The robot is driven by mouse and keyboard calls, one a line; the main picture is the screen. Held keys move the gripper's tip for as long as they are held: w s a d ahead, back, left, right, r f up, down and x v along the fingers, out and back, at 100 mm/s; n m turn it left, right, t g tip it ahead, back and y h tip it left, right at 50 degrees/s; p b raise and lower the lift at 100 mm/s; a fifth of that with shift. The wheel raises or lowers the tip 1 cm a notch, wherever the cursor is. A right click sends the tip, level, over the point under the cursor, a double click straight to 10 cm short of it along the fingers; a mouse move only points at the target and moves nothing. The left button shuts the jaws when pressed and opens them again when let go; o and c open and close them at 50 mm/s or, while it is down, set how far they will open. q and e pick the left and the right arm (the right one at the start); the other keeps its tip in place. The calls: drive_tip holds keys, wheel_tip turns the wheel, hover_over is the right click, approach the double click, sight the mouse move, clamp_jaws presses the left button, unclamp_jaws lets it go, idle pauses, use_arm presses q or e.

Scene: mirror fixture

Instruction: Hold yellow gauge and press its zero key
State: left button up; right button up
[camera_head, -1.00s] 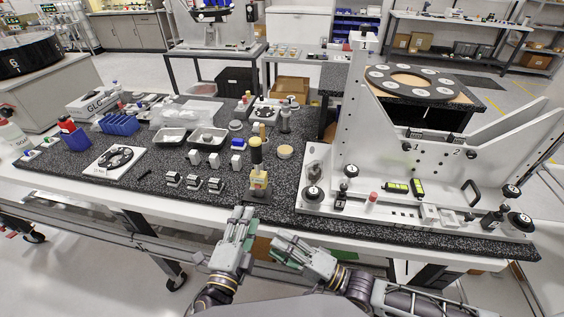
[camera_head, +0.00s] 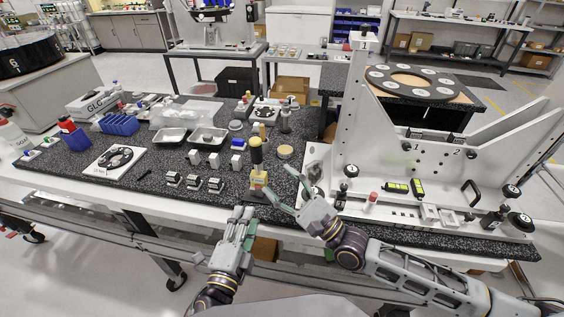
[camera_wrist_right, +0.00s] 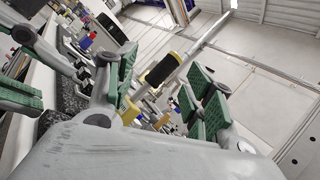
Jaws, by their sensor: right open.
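The yellow gauge (camera_head: 258,180) stands upright near the front edge of the dark speckled table. A taller yellow piece with a black cap (camera_head: 256,148) rises at or just behind it; I cannot tell whether they are joined. My right gripper (camera_head: 283,184) is open and empty, its fingers pointing toward the gauge from the right, apart from it. In the right wrist view, a black cylinder with yellow ends (camera_wrist_right: 163,70) shows between the spread green pads, beyond them. My left gripper (camera_head: 243,211) is below the gauge, in front of the table edge; its finger gap is unclear. The zero key is too small to make out.
The large grey mirror fixture (camera_head: 385,170) fills the table's right side, close to my right gripper. Several small dark-and-white blocks (camera_head: 193,183) stand left of the gauge. Metal trays (camera_head: 208,138) and a blue rack (camera_head: 118,124) are farther back.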

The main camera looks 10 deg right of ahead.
sight(256, 154)
drive_tip(key=shift+w+d+r+m+g+h, duration=0.1)
drive_tip(key=shift+w+r+m+g+h, duration=0.25)
drive_tip(key=shift+w+m+g, duration=0.55)
drive_tip(key=shift+w+d+r+m+g+h, duration=0.15)
drive_tip(key=shift+w+r+m+g+h, duration=0.15)
drive_tip(key=shift+w+m+g, duration=0.55)
drive_tip(key=shift+w+d+r+m+g+h, duration=0.1)
drive_tip(key=shift+w+r+m+g+h, duration=0.25)
drive_tip(key=shift+w+m+g, duration=0.5)
drive_tip(key=shift+w+g, duration=0.1)
drive_tip(key=shift+g, duration=0.2)
drive_tip(key=shift+w+a, duration=0.1)
drive_tip(key=shift+a, duration=0.1)
drive_tip(key=shift+x, duration=3.6)
drive_tip(key=shift+r, duration=0.15)
clamp_jaws()
